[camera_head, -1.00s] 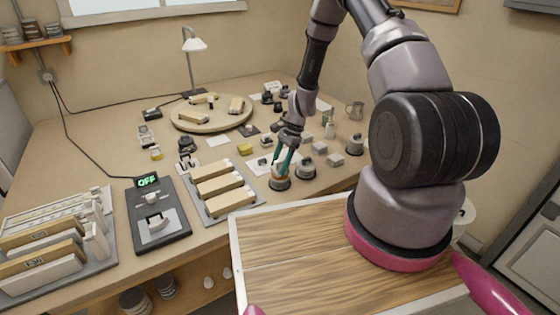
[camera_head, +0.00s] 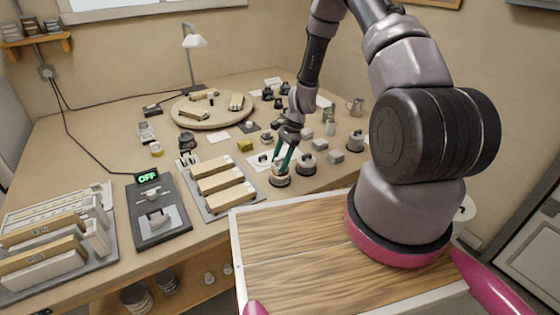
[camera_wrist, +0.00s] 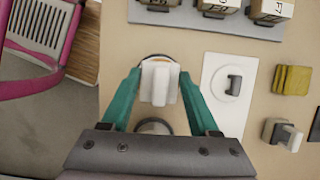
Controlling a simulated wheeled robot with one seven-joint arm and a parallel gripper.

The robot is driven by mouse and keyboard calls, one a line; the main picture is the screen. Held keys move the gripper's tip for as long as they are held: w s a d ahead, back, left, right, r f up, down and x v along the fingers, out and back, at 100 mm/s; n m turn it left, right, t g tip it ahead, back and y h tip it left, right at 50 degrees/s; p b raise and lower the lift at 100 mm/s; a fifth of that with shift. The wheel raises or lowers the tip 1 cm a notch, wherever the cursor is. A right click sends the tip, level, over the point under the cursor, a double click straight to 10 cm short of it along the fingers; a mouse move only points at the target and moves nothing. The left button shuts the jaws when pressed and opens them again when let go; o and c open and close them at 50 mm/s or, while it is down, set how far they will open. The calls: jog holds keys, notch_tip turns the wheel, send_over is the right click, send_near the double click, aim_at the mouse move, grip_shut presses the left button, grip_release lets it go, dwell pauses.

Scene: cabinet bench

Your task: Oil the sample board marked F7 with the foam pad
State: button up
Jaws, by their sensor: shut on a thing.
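My gripper (camera_head: 280,170) is at the near right of the bench, its teal fingers pointing down. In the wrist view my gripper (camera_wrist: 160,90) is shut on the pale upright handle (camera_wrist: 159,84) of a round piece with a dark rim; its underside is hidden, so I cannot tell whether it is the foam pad. The round piece (camera_head: 280,181) sits at bench level. Several pale wooden boards lie side by side on a grey tray (camera_head: 241,208) to the left. One board's end label (camera_wrist: 277,8) appears to read F7, cut by the wrist view's top edge.
A yellow block (camera_head: 245,146) and a white card (camera_wrist: 225,112) with a round piece lie close to my gripper. A dark-knobbed pot (camera_head: 306,165) stands just right. A device reading OFF (camera_head: 158,215) and a board rack (camera_head: 60,240) are left.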

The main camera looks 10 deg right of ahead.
aim_at(275, 159)
jog(key=shift+f, duration=0.4)
dwell(1.0)
jog(key=shift+r, duration=0.1)
jog(key=shift+r, duration=3.4)
